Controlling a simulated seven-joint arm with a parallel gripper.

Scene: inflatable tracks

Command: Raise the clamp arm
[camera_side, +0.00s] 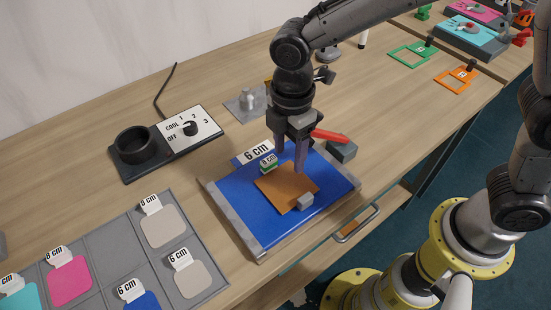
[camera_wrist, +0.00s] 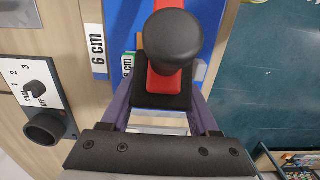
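The clamp arm (camera_side: 330,135) is a red lever, seen just behind and right of my gripper in the side view, lying close to level. In the wrist view the red clamp arm (camera_wrist: 157,82) lies under a large round black knob (camera_wrist: 174,41), with a dark block at its near end. My gripper (camera_side: 290,162) points down over the blue board (camera_side: 266,223), its two fingers apart. In the wrist view the fingers of my gripper (camera_wrist: 162,112) stand on either side of the dark block. I cannot tell whether they touch it.
A dial panel (camera_side: 190,128) and a tray of coloured patches (camera_side: 122,241) lie left.

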